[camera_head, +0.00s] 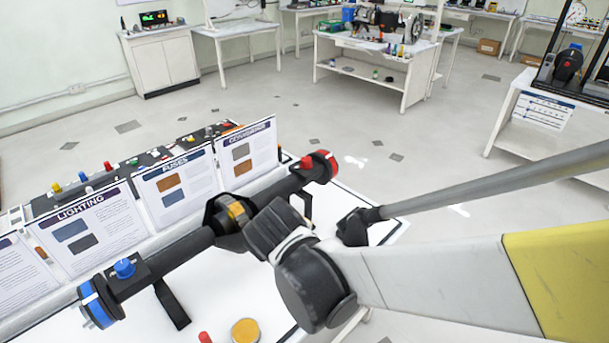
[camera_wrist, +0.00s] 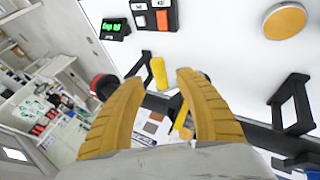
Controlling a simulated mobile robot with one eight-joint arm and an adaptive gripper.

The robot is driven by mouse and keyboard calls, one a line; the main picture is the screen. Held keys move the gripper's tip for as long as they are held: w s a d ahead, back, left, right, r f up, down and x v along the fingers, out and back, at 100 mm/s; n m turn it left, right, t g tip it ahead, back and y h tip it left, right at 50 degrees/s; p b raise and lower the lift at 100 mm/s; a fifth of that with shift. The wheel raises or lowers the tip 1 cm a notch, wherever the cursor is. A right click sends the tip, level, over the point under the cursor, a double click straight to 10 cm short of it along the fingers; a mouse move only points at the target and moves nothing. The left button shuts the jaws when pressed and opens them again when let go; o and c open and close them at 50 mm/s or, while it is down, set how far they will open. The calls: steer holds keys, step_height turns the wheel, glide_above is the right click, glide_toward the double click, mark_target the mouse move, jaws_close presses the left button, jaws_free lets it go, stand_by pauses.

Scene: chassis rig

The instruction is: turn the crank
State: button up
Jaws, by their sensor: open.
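My gripper (camera_wrist: 162,78) shows in the wrist view with two yellow fingers spread apart, so it is open. A yellow grip (camera_wrist: 158,72), seemingly the crank's handle, appears in the gap between the fingertips, with black parts beside it. I cannot tell its depth or whether a finger touches it. A second yellow piece (camera_wrist: 181,117) shows lower in the gap. In the head view, a black tube (camera_head: 178,263) lies on stands, with a blue-ringed end and a red-marked end. A yellow part (camera_head: 237,211) shows at its middle beside my wrist, which hides whatever is behind it.
Upright cards, including the fuses card (camera_head: 174,186), stand behind the tube. A round yellow disc (camera_head: 245,331) lies on the white tabletop, also visible in the wrist view (camera_wrist: 285,20). A black stand (camera_wrist: 295,103) is right of the fingers. Open floor lies beyond the table.

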steer(key=v, duration=0.7)
steer(key=shift+s+r, duration=0.1)
